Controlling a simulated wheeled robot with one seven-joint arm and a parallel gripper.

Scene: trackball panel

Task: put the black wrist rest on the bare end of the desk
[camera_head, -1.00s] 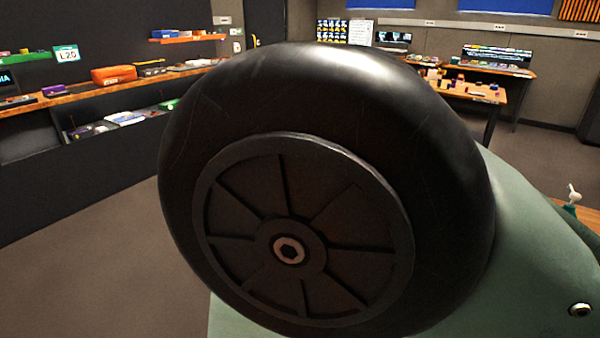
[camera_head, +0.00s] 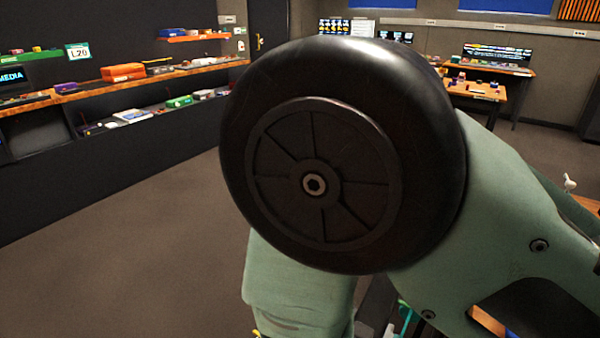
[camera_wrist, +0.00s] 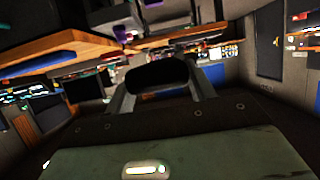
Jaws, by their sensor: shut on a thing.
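In the wrist view my gripper (camera_wrist: 160,85) is shut on a dark, rounded oblong thing, the black wrist rest (camera_wrist: 157,73). One finger is on each side of it. It is held clear in the air, with no surface touching it that I can see. In the head view my own arm fills the middle and hides the gripper and the wrist rest. I cannot tell which surface is the desk with the bare end.
A wooden-edged table (camera_wrist: 55,55) is at upper left in the wrist view. In the head view a long shelf counter (camera_head: 150,80) with many items runs along the left wall. A table with small things (camera_head: 475,90) stands at back right. Open floor (camera_head: 130,230) lies at left.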

